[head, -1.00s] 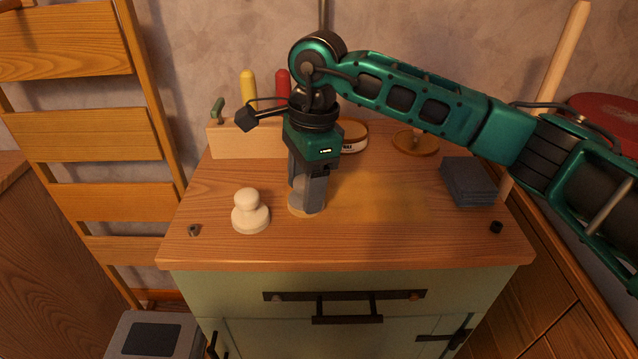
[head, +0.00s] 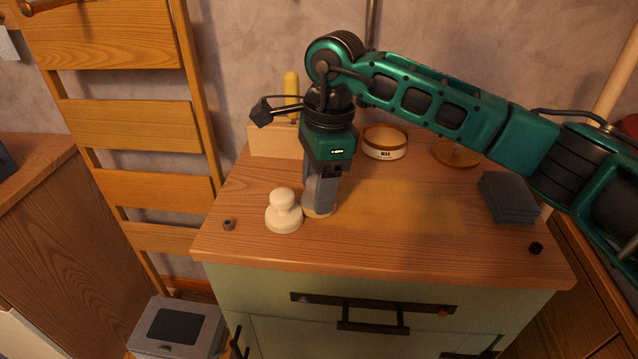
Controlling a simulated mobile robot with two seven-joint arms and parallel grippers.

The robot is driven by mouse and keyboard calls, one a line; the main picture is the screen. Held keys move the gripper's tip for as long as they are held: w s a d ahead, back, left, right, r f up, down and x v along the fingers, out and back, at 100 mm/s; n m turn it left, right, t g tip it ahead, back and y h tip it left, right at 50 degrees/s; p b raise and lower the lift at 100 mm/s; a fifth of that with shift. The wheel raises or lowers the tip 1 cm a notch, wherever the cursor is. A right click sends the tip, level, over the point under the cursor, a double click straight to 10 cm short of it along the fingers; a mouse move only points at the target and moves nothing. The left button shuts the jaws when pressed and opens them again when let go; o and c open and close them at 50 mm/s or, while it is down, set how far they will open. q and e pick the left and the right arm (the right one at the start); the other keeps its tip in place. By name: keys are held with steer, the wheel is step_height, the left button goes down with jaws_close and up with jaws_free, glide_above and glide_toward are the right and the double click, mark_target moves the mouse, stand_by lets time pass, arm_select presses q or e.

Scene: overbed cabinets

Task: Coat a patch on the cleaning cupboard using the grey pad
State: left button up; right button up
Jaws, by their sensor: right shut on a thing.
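My right gripper (head: 321,196) points down and is shut on the grey pad (head: 319,211). The fingers hide most of the pad; its low tan underside rim shows at the cupboard top, apparently touching it. A faint yellowish coated patch (head: 405,207) spreads over the wood to the right of the pad. The cleaning cupboard (head: 430,255) has a wooden top and a pale green front. A white knobbed pad (head: 284,212) stands close to the left of my gripper. My left gripper is not in view.
A tin marked WAX (head: 385,143) and a round wooden lid (head: 456,153) stand at the back. Folded dark cloths (head: 509,197) lie at the right, with a small black piece (head: 536,248) in front. A small nut (head: 229,225) lies at the left. A wooden holder (head: 272,142) stands behind.

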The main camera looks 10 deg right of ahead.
mark_target(314, 179)
steer(key=shift+r+p, duration=1.45)
steer(key=shift+r, duration=1.35)
steer(key=shift+r, duration=0.1)
steer(key=shift+r+p, duration=0.9)
steer(key=shift+r, duration=0.55)
